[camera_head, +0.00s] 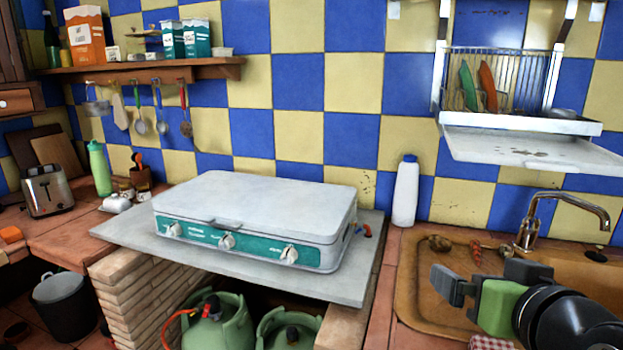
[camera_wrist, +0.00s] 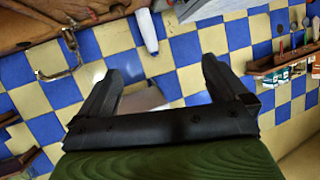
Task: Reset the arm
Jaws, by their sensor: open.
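My gripper (camera_head: 487,281) is at the lower right of the head view, raised in front of the sink counter, with my dark arm and its green section behind it. In the wrist view my gripper (camera_wrist: 160,80) has its two black fingers spread apart with nothing between them. Beyond the fingers are the blue and yellow wall tiles (camera_wrist: 185,50). No object touches the fingers.
A closed camping stove (camera_head: 260,215) stands on a grey slab at the centre. A white bottle (camera_head: 405,192) stands right of it. The sink (camera_head: 430,290) and tap (camera_head: 545,215) are near my gripper. A dish rack (camera_head: 520,125) hangs above. Gas cylinders (camera_head: 218,325) sit below the slab.

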